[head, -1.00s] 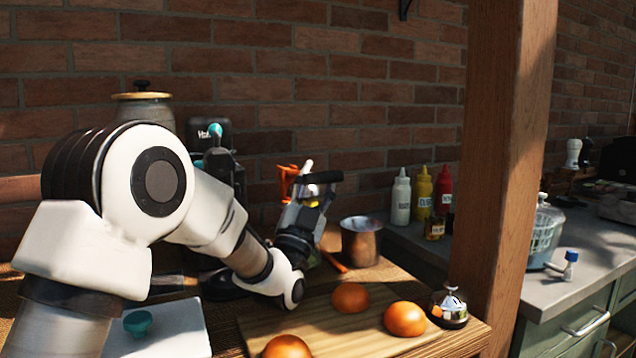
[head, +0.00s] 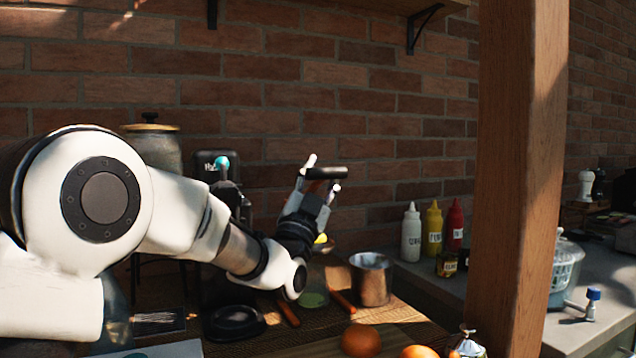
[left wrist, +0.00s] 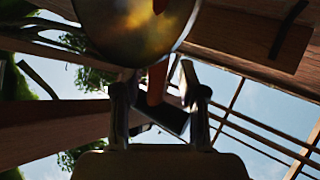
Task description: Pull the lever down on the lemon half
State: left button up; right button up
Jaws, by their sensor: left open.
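The press lever ends in a black handle (head: 328,172), raised well above the table in the head view. My left gripper (head: 320,178) is at the handle with its fingers open, one on either side. In the left wrist view its fingertips (left wrist: 157,82) stand apart around a reddish-brown lever bar (left wrist: 156,84). I cannot tell whether they touch it. A yellow patch, probably the lemon half (head: 320,239), shows just right of my wrist, low beneath the handle. A shiny rounded metal part (left wrist: 135,25) fills the top of the wrist view. My arm hides much of the press.
A metal pot (head: 371,281) stands right of the press. Oranges (head: 361,340) lie in front. A black tap-like device (head: 218,168) is behind my arm.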

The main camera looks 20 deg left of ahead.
pick_arm(q)
jog(key=shift+s+d+f+h+b, duration=0.25)
jog(key=shift+s+d+h+b, duration=0.05)
jog(key=shift+s+b, duration=0.4)
jog(key=b+v, duration=0.4)
jog(key=shift+s+f+b, duration=0.1)
jog(key=shift+f+b, duration=0.2)
jog(key=shift+f, duration=0.2)
jog(key=s, duration=0.2)
jog(key=s+b, duration=0.1)
jog(key=shift+s+d+r, duration=0.25)
jog(key=shift+s+d, duration=0.05)
jog(key=shift+s, duration=0.1)
jog(key=shift+w, duration=0.1)
jog(key=shift+f+b, duration=0.2)
jog(key=shift+b, duration=0.15)
